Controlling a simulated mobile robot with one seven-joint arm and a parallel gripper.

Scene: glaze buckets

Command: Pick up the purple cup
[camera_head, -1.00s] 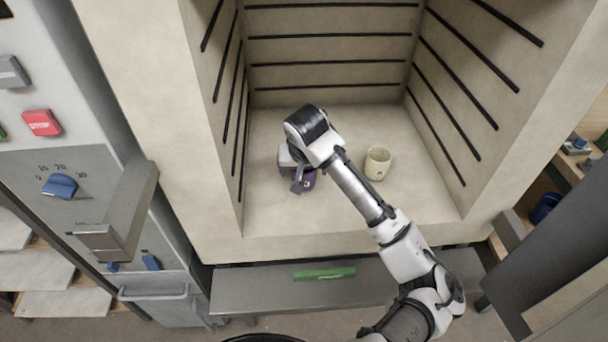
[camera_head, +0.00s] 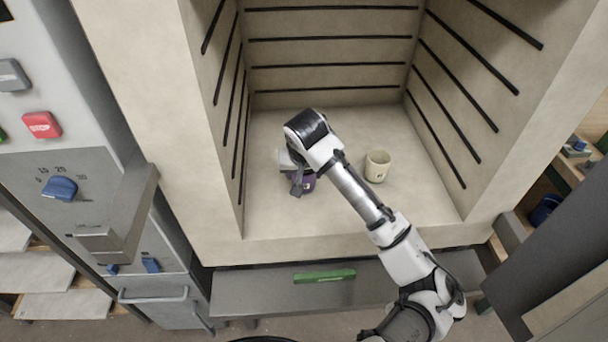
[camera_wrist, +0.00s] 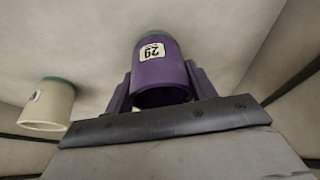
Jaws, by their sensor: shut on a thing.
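The purple cup (camera_wrist: 160,75) has a white label marked 29 and a green end, and it sits between my gripper's fingers in the wrist view. My gripper (camera_wrist: 160,88) is shut on it, one finger on each side. In the head view the purple cup (camera_head: 307,184) shows only in part, low on the left side of the kiln chamber. My gripper (camera_head: 297,183) and wrist hide the rest of it. I cannot tell whether the cup touches the floor.
A cream cup (camera_head: 377,166) stands on the chamber floor to the right of my gripper; it also shows at the left of the wrist view (camera_wrist: 48,105). Slotted chamber walls (camera_head: 232,110) rise on the left, right and back. The chamber's front ledge (camera_head: 340,243) is bare.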

